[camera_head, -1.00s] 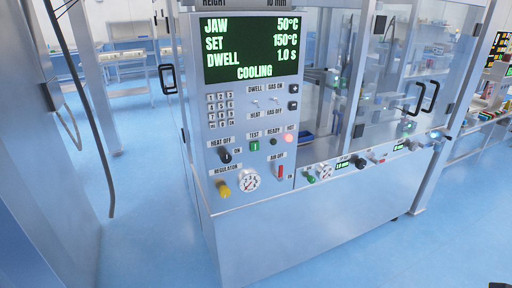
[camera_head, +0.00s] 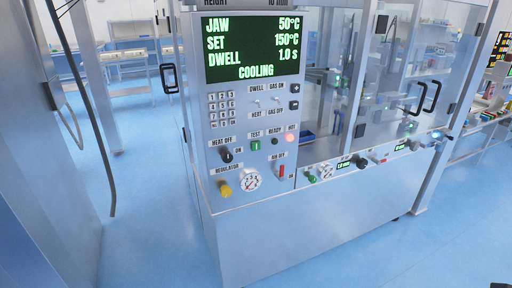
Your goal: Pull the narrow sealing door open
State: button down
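The sealing machine (camera_head: 300,235) stands in front of me, with clear doors above its metal base. Two black handles stand side by side on the clear front at the right, a left one (camera_head: 420,98) and a right one (camera_head: 433,97). Another black handle (camera_head: 168,79) is on the machine's left side. I cannot tell for sure which panel is the narrow sealing door. The clear front panel (camera_head: 390,75) with the left handle looks shut. My gripper is not in view.
The control panel (camera_head: 250,110) reads jaw 50°C, cooling, with a red lamp (camera_head: 290,139) lit. Knobs and small displays line the ledge (camera_head: 350,163) below the doors. Blue floor (camera_head: 350,255) in front is clear.

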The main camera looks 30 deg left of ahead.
aim_at(481, 27)
jog(key=i+z, duration=0.15)
jog(key=i, duration=0.4)
jog(key=i+z, duration=0.1)
jog(key=i, duration=0.45)
jog(key=i+j+z, duration=0.15)
jog(key=i, duration=0.35)
jog(key=i+j+z, duration=0.15)
jog(key=i, duration=0.4)
jog(key=i+j+z, duration=0.15)
jog(key=i, duration=0.35)
jog(key=j, duration=0.1)
